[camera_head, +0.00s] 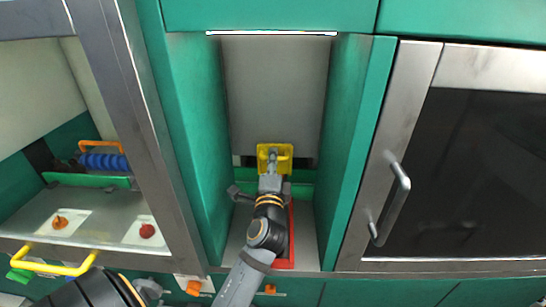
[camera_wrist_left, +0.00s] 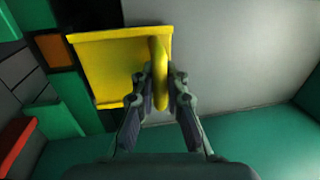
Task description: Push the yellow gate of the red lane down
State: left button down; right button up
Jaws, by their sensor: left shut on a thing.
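The yellow gate (camera_head: 284,151) is a small yellow plate with a raised grip, at the back of the recess between the green walls. In the left wrist view the gate (camera_wrist_left: 105,70) fills the upper middle, and its rounded yellow handle (camera_wrist_left: 159,75) stands out towards me. My left gripper (camera_head: 272,158) reaches into the recess, and in the left wrist view its fingers (camera_wrist_left: 160,88) close on the handle from both sides. The red lane (camera_head: 285,263) shows as a red strip beside my arm, partly hidden by it.
Green walls (camera_head: 199,130) stand close on both sides of the recess. A steel-framed dark door with a bar handle (camera_head: 395,200) is at the right. A glazed compartment with a yellow handle (camera_head: 60,268) and a blue coil (camera_head: 104,161) is at the left.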

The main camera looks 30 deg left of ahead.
pick_arm(q)
notch_tip(320, 180, down, 4)
jog(key=shift+r+b, duration=0.1)
jog(key=shift+b, duration=0.75)
pick_arm(e)
jog(key=f, duration=0.3)
jog(key=shift+w+f, duration=0.15)
jog(key=shift+w, duration=0.05)
pick_arm(q)
jog(key=c, duration=1.6)
grip_release()
jog(key=shift+r, duration=0.1)
jog(key=shift+o, duration=1.1)
jog(key=shift+s, duration=0.1)
